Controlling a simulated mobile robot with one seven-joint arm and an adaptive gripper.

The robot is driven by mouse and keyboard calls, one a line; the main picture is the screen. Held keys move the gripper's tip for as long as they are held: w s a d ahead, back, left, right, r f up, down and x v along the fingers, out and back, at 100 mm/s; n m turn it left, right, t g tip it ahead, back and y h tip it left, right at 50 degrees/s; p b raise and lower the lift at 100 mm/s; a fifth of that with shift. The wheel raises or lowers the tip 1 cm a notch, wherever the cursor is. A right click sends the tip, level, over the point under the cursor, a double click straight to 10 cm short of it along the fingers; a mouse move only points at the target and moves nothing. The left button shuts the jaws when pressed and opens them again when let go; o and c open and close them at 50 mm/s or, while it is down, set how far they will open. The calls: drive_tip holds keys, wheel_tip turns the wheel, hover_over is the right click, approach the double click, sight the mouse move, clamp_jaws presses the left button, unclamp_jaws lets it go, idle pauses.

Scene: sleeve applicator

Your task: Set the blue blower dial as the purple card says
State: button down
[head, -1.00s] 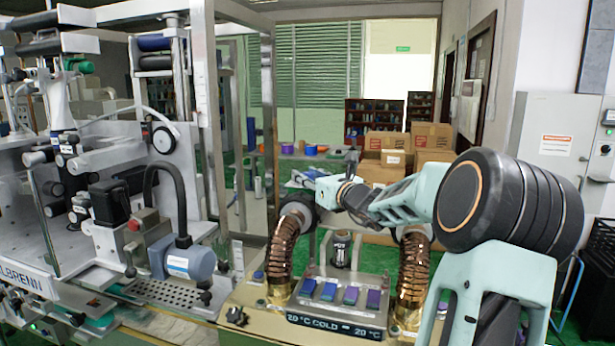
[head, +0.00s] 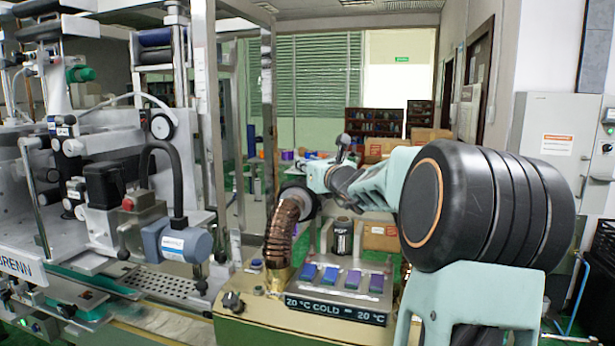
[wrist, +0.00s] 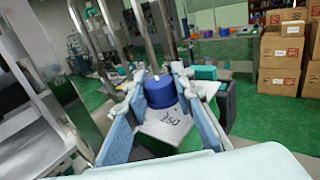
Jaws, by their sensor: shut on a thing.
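In the wrist view the blue dial (wrist: 160,91) stands on a pale plate (wrist: 165,125) marked "250". A small white mark shows near its upper edge. My gripper (wrist: 158,74) is shut on the dial, one pale blue finger on each side. In the head view my arm reaches from the right towards the copper hose, and its fingers and the dial cannot be made out. Blue and purple tiles lie on the front panel, among them a purple tile (head: 353,280); any writing on them is too small to read. I cannot tell whether one is the purple card.
A display (head: 335,310) reads "20 °C COLD - 20 °C". A copper hose (head: 282,235) rises at the panel's left, and a dark canister (head: 343,237) stands behind the tiles. The grey machine (head: 100,190) fills the left. Cardboard boxes (wrist: 281,50) stand at the right in the wrist view.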

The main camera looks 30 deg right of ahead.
drive_tip(key=h+b, duration=0.1)
drive_tip(key=b, duration=0.2)
drive_tip(key=shift+f+m, duration=0.25)
drive_tip(key=shift+m, duration=0.15)
drive_tip(key=shift+r+h+b, duration=0.25)
drive_tip(key=shift+h+b, duration=0.15)
drive_tip(key=shift+b, duration=0.15)
drive_tip(key=c, duration=1.6)
unclamp_jaws()
drive_tip(key=shift+s, duration=0.1)
drive_tip(key=shift+v, duration=3.7)
drive_tip(key=shift+r, duration=0.2)
